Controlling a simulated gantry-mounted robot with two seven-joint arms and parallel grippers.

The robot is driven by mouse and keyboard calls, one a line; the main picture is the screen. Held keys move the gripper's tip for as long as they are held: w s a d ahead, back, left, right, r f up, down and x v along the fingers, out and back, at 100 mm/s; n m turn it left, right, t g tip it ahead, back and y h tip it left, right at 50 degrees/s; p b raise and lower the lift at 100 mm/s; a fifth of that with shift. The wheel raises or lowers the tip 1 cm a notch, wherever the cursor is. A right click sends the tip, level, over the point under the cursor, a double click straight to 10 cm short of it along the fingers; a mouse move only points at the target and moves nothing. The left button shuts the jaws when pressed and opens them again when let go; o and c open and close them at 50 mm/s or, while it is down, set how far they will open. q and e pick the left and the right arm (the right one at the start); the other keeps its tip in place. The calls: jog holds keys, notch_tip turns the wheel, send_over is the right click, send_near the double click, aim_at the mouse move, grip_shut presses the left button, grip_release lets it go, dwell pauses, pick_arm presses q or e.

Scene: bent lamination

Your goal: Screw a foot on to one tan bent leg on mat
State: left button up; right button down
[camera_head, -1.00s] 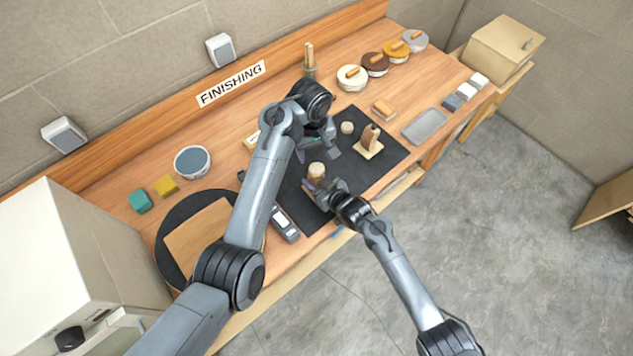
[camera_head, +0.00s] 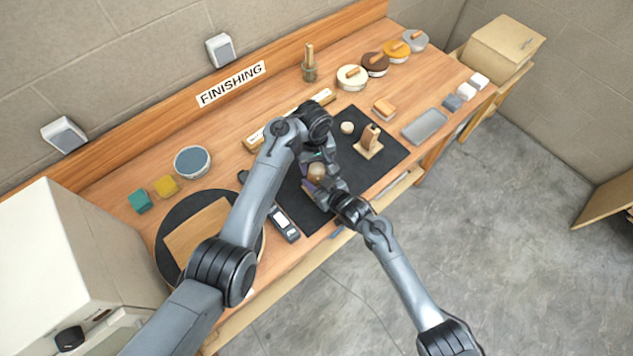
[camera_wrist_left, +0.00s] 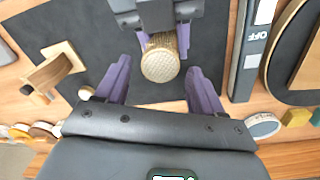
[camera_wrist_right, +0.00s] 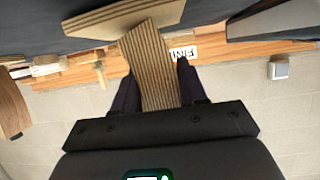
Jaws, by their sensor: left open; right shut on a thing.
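In the right wrist view a tan bent leg (camera_wrist_right: 150,60) with striped laminated edges stands on its flat end plate (camera_wrist_right: 125,18) on the dark mat. My right gripper (camera_wrist_right: 150,85) is shut on its upright part. A round, speckled tan foot (camera_wrist_left: 160,65) shows end-on at the leg's top in the left wrist view; whether it is threaded in is hidden. My left gripper (camera_wrist_left: 157,72) is open, its purple fingers on either side of the foot, apart from it. In the head view the foot (camera_head: 316,170) shows between both grippers.
On the black mat (camera_head: 385,168) stand another bent leg (camera_head: 370,138) and another round foot (camera_head: 347,128). A grey device (camera_head: 284,224) lies at the mat's left edge. A sanding block (camera_head: 384,108), a grey tray (camera_head: 425,125) and several tins lie to the right.

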pick_arm(q)
jog(key=shift+f, duration=0.85)
pick_arm(e)
jog(key=shift+s+d+f, duration=0.1)
jog(key=shift+f, duration=0.15)
pick_arm(q)
jog(key=shift+c, duration=0.5)
jog(key=c, duration=0.9)
jog(key=shift+c, duration=0.4)
jog(key=o, duration=1.2)
jog(key=shift+o, duration=0.2)
notch_tip(320, 180, up, 12)
jog(key=shift+s+a, duration=0.15)
jog(key=shift+a, duration=0.1)
